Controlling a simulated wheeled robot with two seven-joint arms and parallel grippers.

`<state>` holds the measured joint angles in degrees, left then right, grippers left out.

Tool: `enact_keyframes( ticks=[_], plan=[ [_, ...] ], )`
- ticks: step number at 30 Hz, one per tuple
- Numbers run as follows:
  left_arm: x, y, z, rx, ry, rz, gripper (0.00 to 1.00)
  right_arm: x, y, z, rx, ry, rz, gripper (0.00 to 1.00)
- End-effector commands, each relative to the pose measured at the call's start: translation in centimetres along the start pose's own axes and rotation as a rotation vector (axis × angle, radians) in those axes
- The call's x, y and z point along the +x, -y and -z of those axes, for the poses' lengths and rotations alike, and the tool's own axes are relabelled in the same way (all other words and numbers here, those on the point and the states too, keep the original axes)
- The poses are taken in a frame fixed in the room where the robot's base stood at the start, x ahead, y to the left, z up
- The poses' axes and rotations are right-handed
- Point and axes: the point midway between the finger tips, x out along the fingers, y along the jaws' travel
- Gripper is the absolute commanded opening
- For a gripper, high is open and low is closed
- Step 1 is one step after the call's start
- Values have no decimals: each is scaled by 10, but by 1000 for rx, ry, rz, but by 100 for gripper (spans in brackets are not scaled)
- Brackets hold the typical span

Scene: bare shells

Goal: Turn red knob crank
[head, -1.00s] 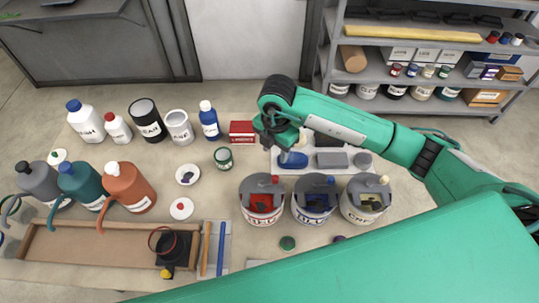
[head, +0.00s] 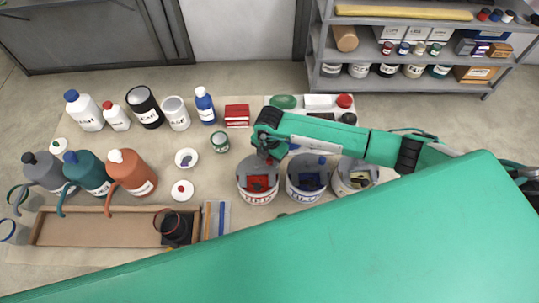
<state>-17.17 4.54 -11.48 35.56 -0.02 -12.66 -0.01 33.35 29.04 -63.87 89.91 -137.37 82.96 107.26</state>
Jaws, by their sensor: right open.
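The red paint bucket (head: 258,199) stands on the table with a grey top and red inside. Its red crank knob does not show clearly, because my right gripper (head: 271,161) is over the back edge of this bucket and covers that area. The right gripper is open and points down; whether it touches the knob I cannot tell. To the right stand the blue bucket (head: 306,194) and the cream bucket (head: 345,190), partly covered by my arm. My left gripper is not in view.
A small red box (head: 237,115) and a green-labelled tin (head: 220,141) stand left of my gripper. Bottles and jugs (head: 132,173) fill the left side. A brown tray (head: 100,228) lies at the front left. Shelves (head: 400,85) stand behind.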

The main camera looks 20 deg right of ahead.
Motion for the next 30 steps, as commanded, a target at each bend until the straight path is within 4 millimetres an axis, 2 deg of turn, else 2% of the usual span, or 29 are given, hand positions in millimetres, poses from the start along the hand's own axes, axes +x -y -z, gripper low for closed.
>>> enact_keyframes(
  ticks=[6, 8, 13, 30],
  plan=[
    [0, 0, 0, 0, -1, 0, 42, 0, 0, 0, 0, 0, -1, 44],
    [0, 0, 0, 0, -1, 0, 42, 0, 0, 0, 0, 0, 0, 34],
    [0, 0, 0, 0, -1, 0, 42, 0, 0, 0, 0, 0, 0, 1],
    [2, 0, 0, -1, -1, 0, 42, 0, -1, -1, -10, 1, -1, 0]
  ],
)
